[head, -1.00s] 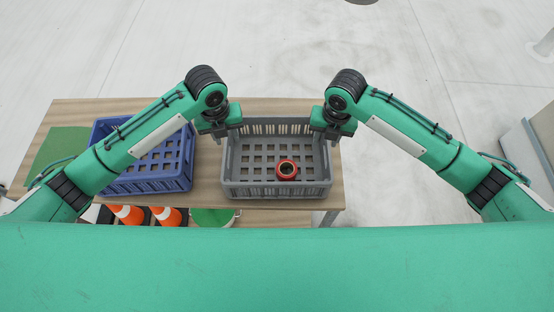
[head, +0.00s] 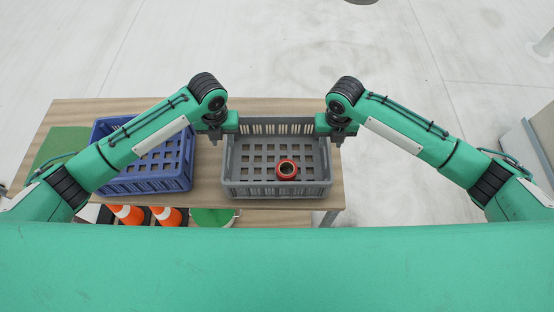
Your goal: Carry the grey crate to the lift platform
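The grey crate (head: 275,190) stands on the wooden table in the head view, with a red ring-shaped object (head: 287,169) inside it near the front right. My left gripper (head: 216,134) is at the crate's left side near the back corner. My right gripper (head: 337,136) is at the crate's right side near the back corner. Both fingertips point down, close to the side rims. The view from above is too small to tell whether either gripper touches or holds the rim. The lift platform is not identifiable in view.
A blue crate (head: 150,184) stands to the left on the wooden table (head: 208,180). A green mat (head: 58,146) lies at the table's left end. Orange cones (head: 128,214) are below the front edge. A grey cabinet (head: 527,150) stands at the right. The floor behind is clear.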

